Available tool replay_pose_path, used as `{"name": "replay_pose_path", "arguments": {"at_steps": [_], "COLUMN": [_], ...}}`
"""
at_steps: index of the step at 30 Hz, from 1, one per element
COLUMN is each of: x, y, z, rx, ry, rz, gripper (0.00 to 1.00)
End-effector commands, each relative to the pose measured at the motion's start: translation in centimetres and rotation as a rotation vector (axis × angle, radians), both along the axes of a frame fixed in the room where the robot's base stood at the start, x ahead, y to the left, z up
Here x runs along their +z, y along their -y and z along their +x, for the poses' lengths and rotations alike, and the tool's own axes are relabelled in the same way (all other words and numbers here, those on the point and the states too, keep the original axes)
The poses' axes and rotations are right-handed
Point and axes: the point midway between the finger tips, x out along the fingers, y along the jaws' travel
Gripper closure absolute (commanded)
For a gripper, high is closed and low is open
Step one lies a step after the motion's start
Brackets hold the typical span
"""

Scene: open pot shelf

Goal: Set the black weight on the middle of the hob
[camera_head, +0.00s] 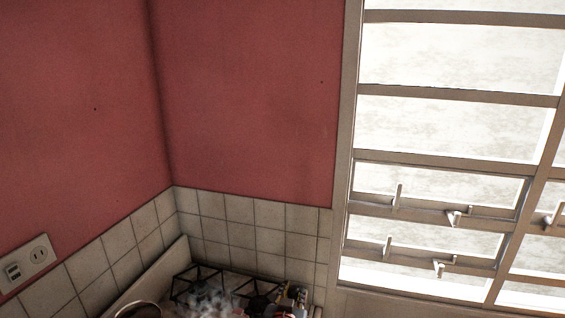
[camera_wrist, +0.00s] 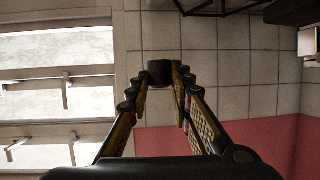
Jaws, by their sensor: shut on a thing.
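The black weight (camera_wrist: 161,70), a short dark cylinder, is between the fingertips of my gripper (camera_wrist: 163,82) in the wrist view. My gripper is shut on it, with a finger on each side. The hob (camera_head: 232,280) shows at the bottom of the head view, with dark pan grates on it. A bit of its grate (camera_wrist: 215,8) seems to show at the top edge of the wrist view. My gripper (camera_head: 292,296) is partly visible at the hob's right end in the head view. The weight is not clear there. The middle of the hob is partly hidden by steam.
A round pan rim (camera_head: 138,309) shows at the bottom edge, left of the hob. Pale steam (camera_head: 208,298) rises in front of the hob. Tiled walls (camera_head: 240,212) stand behind and left. A barred window (camera_head: 450,200) with handles is at the right.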

Motion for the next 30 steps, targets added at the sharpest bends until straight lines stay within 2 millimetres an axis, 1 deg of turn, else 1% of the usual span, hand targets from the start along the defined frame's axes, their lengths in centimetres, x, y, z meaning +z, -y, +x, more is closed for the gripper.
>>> {"name": "replay_pose_path", "arguments": {"at_steps": [1, 7, 11, 16, 20, 22, 24, 27, 30], "x": [-1.5, -5.8, -8.8, -13.0, -16.7, -19.0, -21.5, -24.6, -27.0], "y": [1.1, 4.0, 5.8, 8.2, 10.3, 11.5, 12.7, 14.1, 15.1], "z": [0.4, 1.5, 1.8, 1.7, 1.3, 0.8, 0.1, -1.0, -2.1], "rx": [0.006, 0.043, 0.067, 0.095, 0.115, 0.126, 0.138, 0.152, 0.162], "ry": [-0.004, -0.002, -0.002, -0.005, -0.005, -0.006, -0.006, -0.005, -0.003], "rz": [-0.003, -0.001, -0.001, 0.0, 0.0, 0.0, 0.001, 0.002, 0.003], "gripper": [1.0, 1.0, 1.0, 1.0, 1.0, 1.0, 1.0, 1.0, 1.0]}}
